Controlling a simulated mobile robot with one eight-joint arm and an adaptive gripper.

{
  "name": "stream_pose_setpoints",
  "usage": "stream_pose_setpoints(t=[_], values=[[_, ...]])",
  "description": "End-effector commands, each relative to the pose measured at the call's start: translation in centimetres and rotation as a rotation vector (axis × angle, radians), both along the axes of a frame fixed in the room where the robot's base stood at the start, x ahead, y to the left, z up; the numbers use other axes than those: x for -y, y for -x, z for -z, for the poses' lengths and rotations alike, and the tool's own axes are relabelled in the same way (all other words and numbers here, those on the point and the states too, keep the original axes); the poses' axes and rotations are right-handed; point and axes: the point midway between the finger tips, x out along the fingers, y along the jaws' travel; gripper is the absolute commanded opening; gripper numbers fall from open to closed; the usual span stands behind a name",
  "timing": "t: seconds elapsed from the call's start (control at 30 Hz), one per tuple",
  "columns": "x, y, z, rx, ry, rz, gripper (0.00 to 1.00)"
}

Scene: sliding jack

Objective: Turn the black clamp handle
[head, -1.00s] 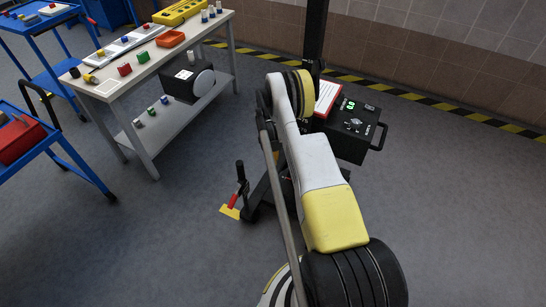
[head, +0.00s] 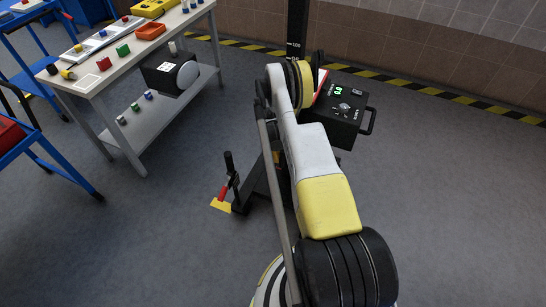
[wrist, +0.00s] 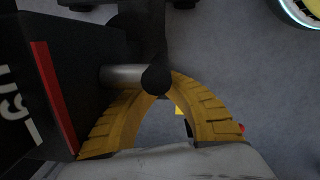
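In the wrist view, the black clamp handle shows as a round black knob (wrist: 157,79) at the end of a grey metal shaft (wrist: 122,76). My gripper (wrist: 157,88) has two ridged yellow fingers that arch in from both sides and come together at this knob. Their tips are partly hidden behind the knob and shaft, but they look closed on it. In the head view, my arm covers the gripper and the clamp handle. The jack's dark post (head: 297,30) rises behind my arm.
A black box with a green display (head: 340,112) stands right of my arm. An upright black grip with a red lever (head: 222,190) and yellow plate is low on the left. A workbench (head: 125,72) stands farther left. The floor at right is clear.

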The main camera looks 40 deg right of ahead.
Motion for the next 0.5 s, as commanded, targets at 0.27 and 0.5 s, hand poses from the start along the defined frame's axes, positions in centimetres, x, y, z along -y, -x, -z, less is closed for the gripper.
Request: stream_pose_setpoints(t=[0.27, 0.5], values=[[-0.1, -0.1, 0.0, -0.001, 0.001, 0.000, 0.00], [-2.3, -2.5, 0.0, 0.000, 0.001, -0.002, 0.00]])
